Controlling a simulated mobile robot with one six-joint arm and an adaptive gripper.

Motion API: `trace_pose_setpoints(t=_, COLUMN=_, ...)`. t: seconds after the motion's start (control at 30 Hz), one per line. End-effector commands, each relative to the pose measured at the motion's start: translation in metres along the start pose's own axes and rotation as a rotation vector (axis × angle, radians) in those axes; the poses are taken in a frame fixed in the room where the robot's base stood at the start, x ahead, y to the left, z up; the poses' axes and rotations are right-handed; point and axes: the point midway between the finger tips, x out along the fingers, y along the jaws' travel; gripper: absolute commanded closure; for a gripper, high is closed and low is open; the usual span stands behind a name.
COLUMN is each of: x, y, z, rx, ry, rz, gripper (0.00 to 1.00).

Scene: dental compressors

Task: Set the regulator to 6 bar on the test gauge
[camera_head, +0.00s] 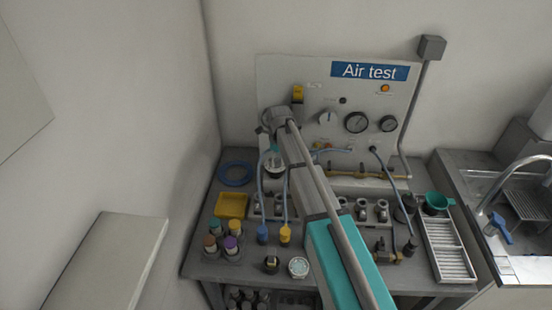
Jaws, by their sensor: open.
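The white Air test panel (270,75) stands upright at the back of the bench. It carries a large round gauge (356,122) and a smaller gauge (389,123); their needles and numbers are too small to read. A pale round knob (327,117), which looks like the regulator, sits left of the large gauge. My arm reaches up from the lower right, and its wrist is left of the knob. My gripper (273,170) appears below the wrist, in front of the panel's lower left, apart from the knob and open. Its fingertips are hard to make out.
A yellow valve (297,93) and an orange lamp (385,88) are on the panel. Hoses hang across its lower part and over several bench fittings. A yellow tray (231,205), capped bottles (232,246) and a blue coil (236,173) stand left; a sink is right.

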Motion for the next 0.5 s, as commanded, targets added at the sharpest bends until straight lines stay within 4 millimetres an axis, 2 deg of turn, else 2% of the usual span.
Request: trace_pose_setpoints(t=0.5, x=-0.033, y=0.000, z=0.002, rx=-0.626, ry=0.000, rz=0.000, gripper=0.00)
